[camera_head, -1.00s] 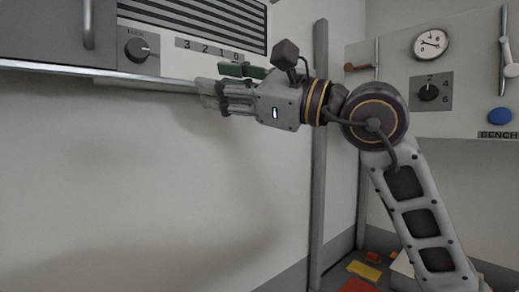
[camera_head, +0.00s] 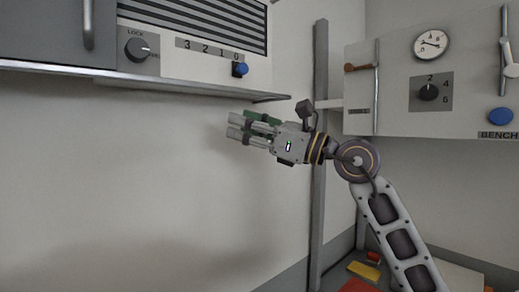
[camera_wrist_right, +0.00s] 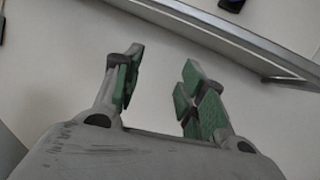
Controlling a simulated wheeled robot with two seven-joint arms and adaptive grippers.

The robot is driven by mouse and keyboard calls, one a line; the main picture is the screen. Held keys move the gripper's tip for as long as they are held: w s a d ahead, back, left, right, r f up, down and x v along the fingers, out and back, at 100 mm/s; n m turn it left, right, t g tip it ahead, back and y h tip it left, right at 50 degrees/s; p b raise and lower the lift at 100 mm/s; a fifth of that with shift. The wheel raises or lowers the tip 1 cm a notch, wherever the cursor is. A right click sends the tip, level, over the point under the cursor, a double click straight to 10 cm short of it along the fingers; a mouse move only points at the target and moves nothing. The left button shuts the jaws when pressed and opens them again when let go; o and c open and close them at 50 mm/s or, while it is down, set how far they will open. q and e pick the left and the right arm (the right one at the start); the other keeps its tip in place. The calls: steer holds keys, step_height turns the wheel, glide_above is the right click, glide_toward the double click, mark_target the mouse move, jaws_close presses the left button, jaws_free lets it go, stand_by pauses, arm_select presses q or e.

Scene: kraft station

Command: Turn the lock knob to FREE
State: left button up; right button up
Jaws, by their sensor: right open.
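The lock knob (camera_head: 138,49) is a dark round knob on a grey plate at the upper left of the head view. LOCK is printed above it, and a partly readable label is at its right. Its pale pointer mark faces right, toward that label. My right gripper (camera_head: 240,129) is below and to the right of the knob, well apart from it, under the panel's ledge. It is open and empty, its green-padded fingers (camera_wrist_right: 160,75) spread in the wrist view. My left gripper is not in view.
A metal ledge (camera_head: 180,87) runs under the panel. A blue slider knob (camera_head: 240,69) sits below the 0 of the number scale. A grey post (camera_head: 320,180) stands behind my right arm. A panel with a gauge (camera_head: 431,44) and numbered dial (camera_head: 429,92) is at right.

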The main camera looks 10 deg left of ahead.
steer(key=w+d+f+m, duration=0.1)
steer(key=w+f+m, duration=0.3)
steer(key=w+f, duration=0.1)
steer(key=shift+w+d+f+t+y, duration=0.3)
steer(key=shift+w+t, duration=0.1)
steer(key=shift+w, duration=0.4)
